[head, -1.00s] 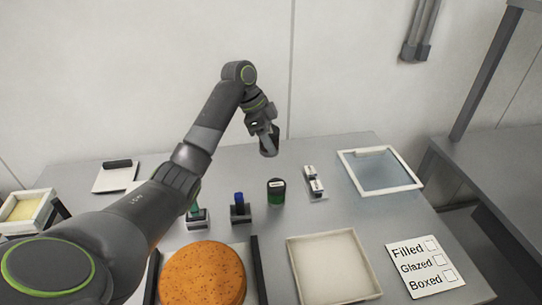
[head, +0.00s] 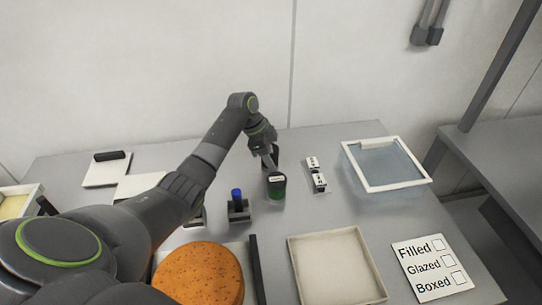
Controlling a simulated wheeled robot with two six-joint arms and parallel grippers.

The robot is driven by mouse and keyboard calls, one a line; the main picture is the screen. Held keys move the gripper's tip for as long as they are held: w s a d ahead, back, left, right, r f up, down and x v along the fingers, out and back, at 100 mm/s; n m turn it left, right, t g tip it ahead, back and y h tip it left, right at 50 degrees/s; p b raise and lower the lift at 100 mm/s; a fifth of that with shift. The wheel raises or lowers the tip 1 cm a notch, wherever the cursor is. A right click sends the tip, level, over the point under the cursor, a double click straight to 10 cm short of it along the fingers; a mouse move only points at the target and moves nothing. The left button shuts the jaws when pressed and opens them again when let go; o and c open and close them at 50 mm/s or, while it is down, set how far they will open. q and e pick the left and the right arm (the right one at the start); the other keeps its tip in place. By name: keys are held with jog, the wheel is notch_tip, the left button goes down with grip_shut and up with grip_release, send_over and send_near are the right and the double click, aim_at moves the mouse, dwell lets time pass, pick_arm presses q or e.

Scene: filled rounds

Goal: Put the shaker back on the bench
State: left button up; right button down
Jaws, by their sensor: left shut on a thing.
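A dark shaker (head: 274,154) is in my left gripper (head: 267,158), just behind a dark green labelled jar (head: 276,188) on the grey bench (head: 330,215). The jar and the gripper hide part of the shaker, so I cannot tell whether its base touches the bench. My left gripper is shut on it. My right gripper is not in view.
A blue-topped item stands in a dark holder (head: 239,208) left of the jar. Small white-labelled pieces (head: 316,175) lie to its right. A glazed frame (head: 425,180), an empty tray (head: 294,258), an orange round cake (head: 200,275) and a checklist card (head: 432,268) are around.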

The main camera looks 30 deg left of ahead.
pick_arm(q)
jog(key=shift+f, duration=0.45)
jog(key=o, duration=1)
jog(key=shift+o, duration=0.2)
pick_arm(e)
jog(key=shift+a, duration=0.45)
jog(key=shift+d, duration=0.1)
pick_arm(q)
jog(key=shift+p+v, duration=0.7)
jog(key=shift+v, duration=0.1)
jog(key=p+v, duration=0.9)
jog(key=v, duration=0.1)
jog(key=shift+r+p, duration=0.3)
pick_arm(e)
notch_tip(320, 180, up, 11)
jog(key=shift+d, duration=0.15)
pick_arm(q)
jog(key=shift+f, duration=0.1)
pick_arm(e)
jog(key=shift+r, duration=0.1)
